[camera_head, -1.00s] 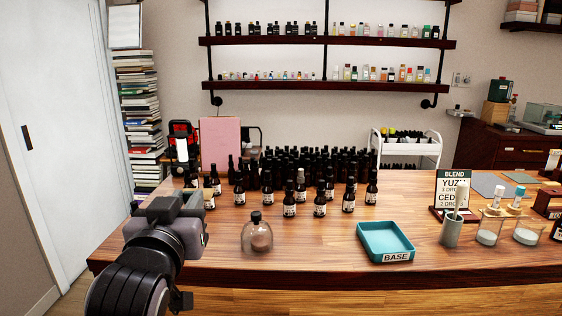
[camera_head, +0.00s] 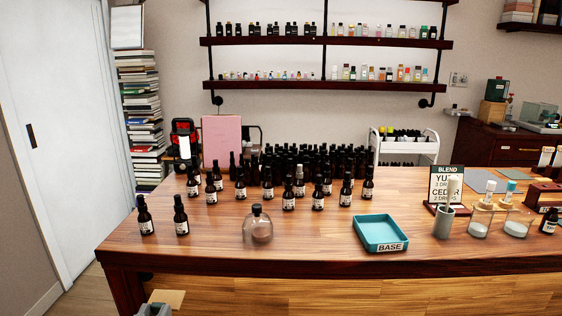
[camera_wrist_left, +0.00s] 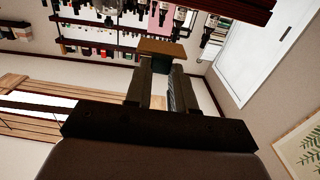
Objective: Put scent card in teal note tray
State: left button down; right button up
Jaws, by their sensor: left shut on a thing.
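The teal note tray (camera_head: 382,233), labelled BASE, lies near the front edge of the wooden table, right of centre in the head view. My left gripper (camera_head: 154,309) is low at the bottom edge of the head view, in front of the table, and only its tip shows. It is shut on a flat tan piece, which looks like the scent card (camera_head: 168,298). The left wrist view shows the tan card (camera_wrist_left: 162,48) sticking out beyond the fingers (camera_wrist_left: 160,72). My right gripper is out of view.
A round glass bottle (camera_head: 258,226) stands left of the tray. Two dark dropper bottles (camera_head: 181,216) stand at the table's left front. Many more crowd the back. A grey cup (camera_head: 443,222) and glass jars (camera_head: 481,220) stand right of the tray. The table around the tray's front is clear.

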pick_arm(q)
jog(key=f, duration=0.1)
jog(key=s+f, duration=0.1)
jog(key=s+a+f, duration=0.1)
jog(key=shift+a+f, duration=0.1)
jog(key=shift+f, duration=0.2)
jog(key=shift+w, duration=0.1)
